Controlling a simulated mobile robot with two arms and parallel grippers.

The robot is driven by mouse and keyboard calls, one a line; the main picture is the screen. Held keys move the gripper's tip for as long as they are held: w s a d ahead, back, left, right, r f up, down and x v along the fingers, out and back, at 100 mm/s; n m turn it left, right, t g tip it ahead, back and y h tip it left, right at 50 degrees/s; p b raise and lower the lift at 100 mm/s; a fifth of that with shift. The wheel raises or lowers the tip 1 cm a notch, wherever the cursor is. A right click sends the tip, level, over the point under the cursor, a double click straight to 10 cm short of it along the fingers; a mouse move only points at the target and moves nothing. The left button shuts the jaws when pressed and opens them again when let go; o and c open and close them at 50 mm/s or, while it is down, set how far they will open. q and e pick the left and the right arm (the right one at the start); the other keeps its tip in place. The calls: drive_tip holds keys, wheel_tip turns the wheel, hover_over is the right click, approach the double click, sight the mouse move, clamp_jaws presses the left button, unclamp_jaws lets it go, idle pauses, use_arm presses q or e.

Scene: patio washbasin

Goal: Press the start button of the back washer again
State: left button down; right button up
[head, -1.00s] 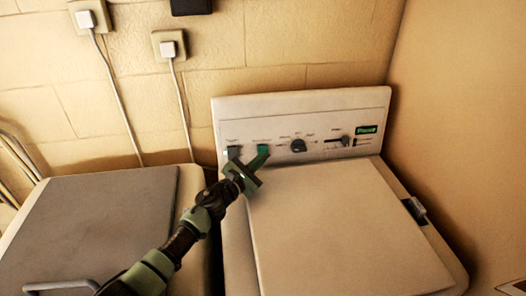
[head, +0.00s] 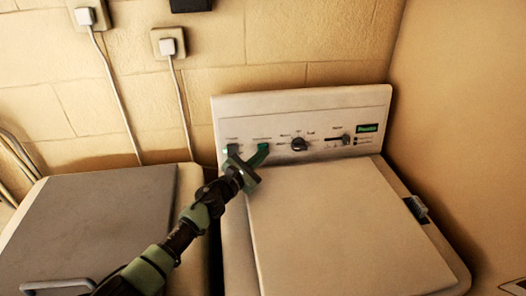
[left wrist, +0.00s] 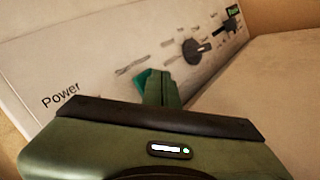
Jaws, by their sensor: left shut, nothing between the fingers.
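The back washer (head: 345,225) is white, with an upright control panel (head: 365,98) behind its closed lid. On the panel, the left button (head: 232,149) is dark green; the wrist view shows the word Power near the panel's left end. To its right is a second, green start button (left wrist: 143,80). My left gripper (head: 261,155) is shut and empty, its fingertips at the second button and partly covering it. In the left wrist view the shut fingers (left wrist: 161,86) overlap this button; I cannot tell whether they touch it. My right gripper is not in view.
A black dial (head: 299,144) and a slider (head: 338,140) sit farther right on the panel. A second machine with a grey lid (head: 100,225) stands to the left. Wall sockets with cables (head: 169,46) hang behind. A wall closes off the right side.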

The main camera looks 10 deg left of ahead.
use_arm(q)
drive_tip(key=shift+w+a+b, duration=0.15)
drive_tip(key=shift+w+b, duration=0.25)
drive_tip(key=shift+b, duration=0.05)
idle(0.6)
idle(0.8)
drive_tip(key=shift+s+d+r+p, duration=0.15)
drive_tip(key=shift+s+p, duration=0.1)
drive_tip(key=shift+s, duration=0.15)
drive_tip(key=shift+s+d+f+p, duration=0.1)
drive_tip(key=shift+s+d+p, duration=0.1)
drive_tip(key=shift+s, duration=0.2)
